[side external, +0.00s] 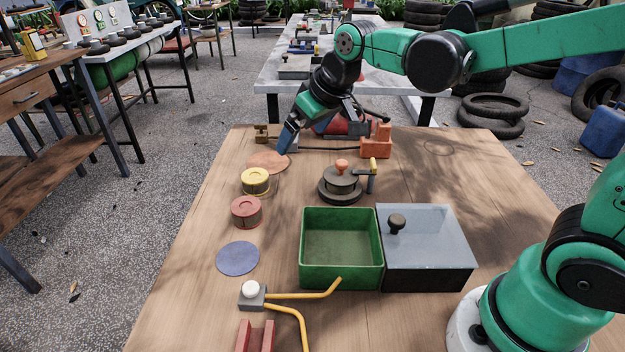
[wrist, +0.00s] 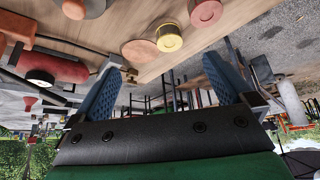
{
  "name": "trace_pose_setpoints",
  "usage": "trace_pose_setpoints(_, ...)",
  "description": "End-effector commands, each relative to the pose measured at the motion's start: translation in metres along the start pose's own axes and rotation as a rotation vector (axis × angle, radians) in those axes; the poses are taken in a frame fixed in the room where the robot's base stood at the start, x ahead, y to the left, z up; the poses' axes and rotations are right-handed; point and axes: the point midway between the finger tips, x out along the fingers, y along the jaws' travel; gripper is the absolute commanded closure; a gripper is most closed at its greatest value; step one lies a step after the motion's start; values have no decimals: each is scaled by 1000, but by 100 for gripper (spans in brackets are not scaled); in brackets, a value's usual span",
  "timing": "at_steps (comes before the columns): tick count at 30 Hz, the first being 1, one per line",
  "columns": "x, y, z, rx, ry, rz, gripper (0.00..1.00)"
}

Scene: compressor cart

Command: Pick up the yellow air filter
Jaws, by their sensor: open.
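The yellow air filter (side external: 255,181) is a short round can standing on the left side of the wooden table, between an orange disc and a red filter. In the wrist view the yellow filter (wrist: 169,38) shows near the top, beyond and between the fingers. My gripper (side external: 284,146) is above the table's far left part, past the yellow filter and close to the orange disc (side external: 268,162). In the wrist view my gripper (wrist: 160,85) has its two blue fingers wide apart with nothing between them.
The red filter (side external: 246,212) stands just nearer than the yellow one, with a blue disc (side external: 238,258) in front. A dark round part with an orange knob (side external: 341,184), a green open box (side external: 341,283) and a grey lidded box (side external: 432,240) stand to the right. Orange blocks (side external: 377,143) lie behind.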

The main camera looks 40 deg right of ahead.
Motion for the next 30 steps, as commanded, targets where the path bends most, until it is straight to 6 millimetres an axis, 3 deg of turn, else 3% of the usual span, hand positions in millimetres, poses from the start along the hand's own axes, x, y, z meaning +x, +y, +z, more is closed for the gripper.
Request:
trace_pose_setpoints(6,61,-4,-40,-45,-59,-27,0)
trace_pose_setpoints(12,114,-8,-52,-79,-100,-46,0)
trace_pose_setpoints(30,180,-12,-47,-93,-118,-55,0)
